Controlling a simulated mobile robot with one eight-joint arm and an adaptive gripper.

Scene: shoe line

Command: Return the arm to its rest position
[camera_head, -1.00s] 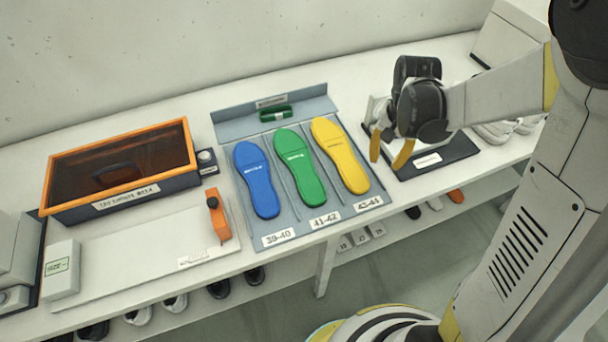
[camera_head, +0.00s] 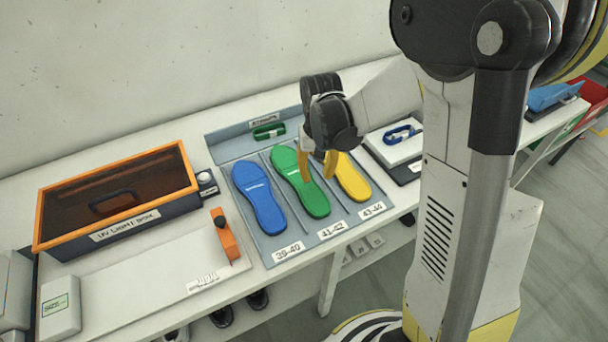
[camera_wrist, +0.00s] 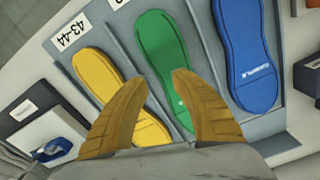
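My gripper (camera_head: 318,164) hangs above the insole tray, over the green and yellow insoles in the head view. In the wrist view its two yellow fingers (camera_wrist: 158,105) are spread apart with nothing between them. The blue insole (camera_head: 258,197), green insole (camera_head: 312,198) and yellow insole (camera_head: 352,182) lie side by side in the grey tray (camera_head: 272,247). My gripper partly hides the yellow and green insoles. My arm runs from the gripper to the upper right.
A white box with a blue strap (camera_head: 402,134) stands on a dark stand at the right. Shoes lie under the bench. Open floor lies at the lower right.

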